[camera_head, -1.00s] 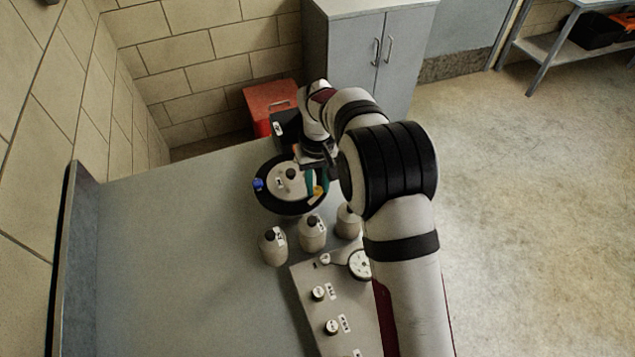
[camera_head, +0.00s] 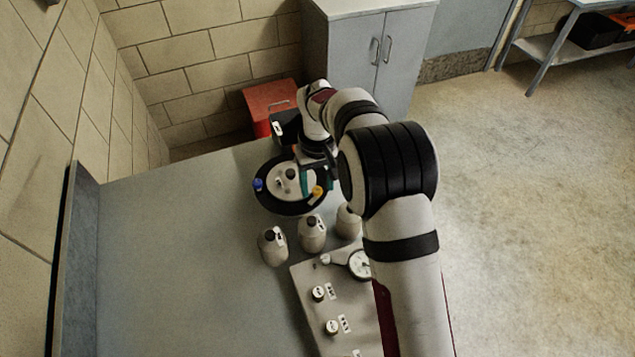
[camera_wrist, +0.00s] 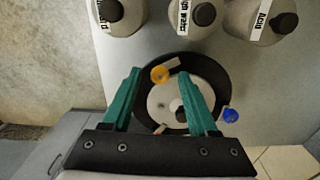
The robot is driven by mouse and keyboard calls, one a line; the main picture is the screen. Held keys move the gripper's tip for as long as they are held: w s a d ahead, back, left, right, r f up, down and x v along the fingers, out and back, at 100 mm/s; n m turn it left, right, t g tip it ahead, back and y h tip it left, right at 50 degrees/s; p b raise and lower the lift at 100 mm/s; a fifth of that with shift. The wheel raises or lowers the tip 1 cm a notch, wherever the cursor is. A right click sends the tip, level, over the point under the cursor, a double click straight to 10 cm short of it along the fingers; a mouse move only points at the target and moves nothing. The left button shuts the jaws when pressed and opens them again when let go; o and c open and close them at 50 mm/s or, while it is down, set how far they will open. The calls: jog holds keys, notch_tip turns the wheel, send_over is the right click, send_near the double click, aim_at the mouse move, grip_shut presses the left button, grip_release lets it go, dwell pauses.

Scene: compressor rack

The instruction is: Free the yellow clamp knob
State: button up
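The yellow clamp knob (camera_wrist: 159,74) sits on the rim of a round black housing (camera_wrist: 221,78) with a pale round centre; a small pale tab lies beside it. In the head view the yellow knob (camera_head: 317,190) is at the housing's right front. My gripper (camera_wrist: 159,76) is open, with its two teal fingers apart. In the wrist view the knob appears between the fingertips, with gaps on both sides; I see no contact. In the head view my gripper (camera_head: 316,188) is over the housing's right side. Fingertip height against the knob is unclear.
A blue knob (camera_wrist: 230,115) is on the housing's opposite side, and a dark knob (camera_wrist: 181,115) is at its centre. Several labelled bottles (camera_head: 312,233) stand close in front. A panel with dials (camera_head: 333,300) lies nearer. The bench's left side is clear.

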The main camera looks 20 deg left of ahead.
aim_at(317, 190)
notch_tip(317, 190, up, 16)
dwell(0.4)
jog(key=shift+f, duration=0.1)
